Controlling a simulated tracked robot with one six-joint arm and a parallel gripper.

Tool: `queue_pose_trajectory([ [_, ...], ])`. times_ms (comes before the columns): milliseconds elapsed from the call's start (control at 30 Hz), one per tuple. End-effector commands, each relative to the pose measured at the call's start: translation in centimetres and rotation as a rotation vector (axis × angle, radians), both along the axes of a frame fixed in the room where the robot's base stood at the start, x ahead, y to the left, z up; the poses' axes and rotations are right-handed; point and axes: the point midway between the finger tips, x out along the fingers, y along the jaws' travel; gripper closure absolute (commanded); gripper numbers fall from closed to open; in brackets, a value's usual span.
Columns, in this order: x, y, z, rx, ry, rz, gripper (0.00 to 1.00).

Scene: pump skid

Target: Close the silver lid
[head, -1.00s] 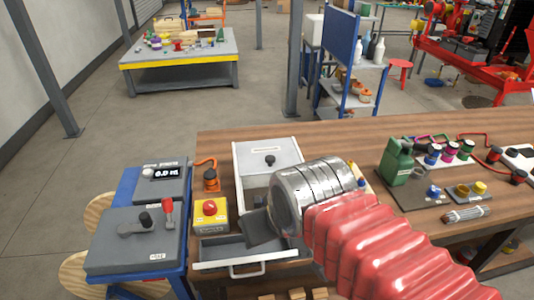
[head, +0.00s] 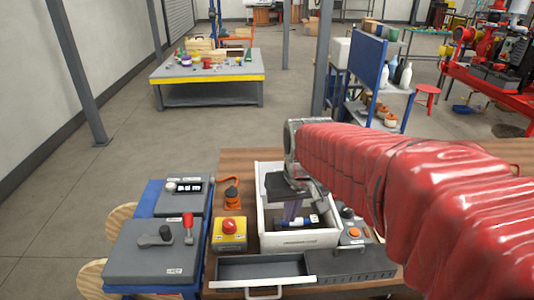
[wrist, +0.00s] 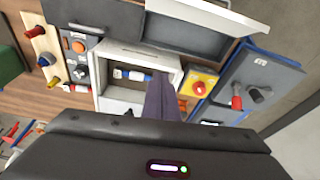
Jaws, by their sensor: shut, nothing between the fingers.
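A pale silver-white box (head: 263,222) stands on the bench with its near part open. A blue-and-white cylinder (head: 300,221) lies inside; it also shows in the wrist view (wrist: 132,75). The pale silver lid (wrist: 122,104) appears to lie on the far side of the opening. My gripper (head: 287,190) is shut and empty, tilted down above the box's far part.
A yellow box with a red button (head: 230,229) and an orange padlock-like piece (head: 232,194) stand left of the box. An open drawer (head: 262,268) juts out in front. A control box with an orange button (head: 354,232) sits close on the right.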

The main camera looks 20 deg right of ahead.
Motion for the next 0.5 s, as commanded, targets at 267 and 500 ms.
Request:
queue_pose_trajectory([
  [267, 6.1, -2.6, -0.6, 0.007, 0.026, -0.021, 1.0],
  [500, 11.5, -5.2, -1.5, 0.013, 0.035, -0.034, 1.0],
])
